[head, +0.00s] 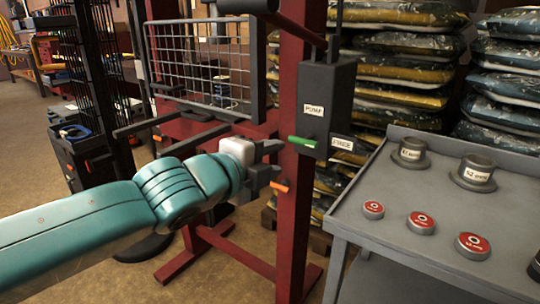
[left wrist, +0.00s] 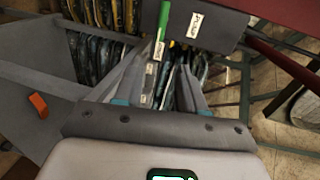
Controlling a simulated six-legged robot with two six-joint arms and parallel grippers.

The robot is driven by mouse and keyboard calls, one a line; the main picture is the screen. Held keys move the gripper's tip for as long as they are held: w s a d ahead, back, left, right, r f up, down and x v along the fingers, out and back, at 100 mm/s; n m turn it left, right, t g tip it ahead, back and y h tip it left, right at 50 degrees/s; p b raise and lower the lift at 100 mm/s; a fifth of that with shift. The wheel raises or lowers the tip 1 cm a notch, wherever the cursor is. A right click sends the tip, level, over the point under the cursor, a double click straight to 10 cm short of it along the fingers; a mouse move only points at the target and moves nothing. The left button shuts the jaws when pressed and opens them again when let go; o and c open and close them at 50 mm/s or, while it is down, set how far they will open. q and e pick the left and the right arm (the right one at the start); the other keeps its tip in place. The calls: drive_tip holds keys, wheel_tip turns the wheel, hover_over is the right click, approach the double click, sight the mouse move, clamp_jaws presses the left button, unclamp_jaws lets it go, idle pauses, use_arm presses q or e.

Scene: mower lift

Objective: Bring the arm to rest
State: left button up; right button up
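My left arm comes in from the left in the head view, and its gripper (head: 279,158) is beside the red post, a little left of the green lever (head: 303,141). In the left wrist view the two fingers (left wrist: 163,62) are spread with nothing gripped between them. The green lever (left wrist: 162,28) shows beyond the fingertips, apparently apart from them. It sticks out of the dark box labelled PUMP (head: 325,108). An orange lever (head: 280,186) lies just below the gripper; it also shows on a grey part in the left wrist view (left wrist: 38,105). My right gripper is not in view.
The red lift post (head: 295,225) stands close to the gripper, with a wire mesh panel (head: 200,65) behind the arm. A grey cart (head: 385,220) at right carries weights and red-topped discs. Stacked bags (head: 405,70) fill the back. Open floor lies at left.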

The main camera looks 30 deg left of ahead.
use_arm(q)
drive_tip(key=shift+a, duration=0.1)
idle(0.3)
drive_tip(key=w+d+f+g, duration=0.1)
drive_tip(key=w+f+g, duration=0.15)
drive_tip(key=f, duration=0.65)
drive_tip(key=w+d+f+g, duration=0.1)
drive_tip(key=w+f+g, duration=0.15)
drive_tip(key=f, duration=0.75)
drive_tip(key=s+d+f+n+g+h, duration=0.1)
drive_tip(key=s+d+f+n+g, duration=0.1)
drive_tip(key=f, duration=0.8)
drive_tip(key=s+d+f+n+g, duration=0.1)
drive_tip(key=s+d+f+g, duration=0.15)
drive_tip(key=f, duration=0.75)
drive_tip(key=s+d+f+n+g+h, duration=0.1)
drive_tip(key=s+d+f+n+g, duration=0.25)
drive_tip(key=s+f+n, duration=0.55)
drive_tip(key=s+d+f+n+g+h, duration=0.1)
drive_tip(key=s+d+f+n+g, duration=0.3)
drive_tip(key=s+f, duration=0.75)
wheel_tip(320, 180, up, 31)
drive_tip(key=n+t+p, duration=0.1)
drive_tip(key=n+p, duration=0.3)
drive_tip(key=p, duration=2.5)
drive_tip(key=shift+d+f+n+t+p, duration=0.2)
drive_tip(key=shift+n+t+p, duration=0.1)
drive_tip(key=shift+n+p, duration=0.1)
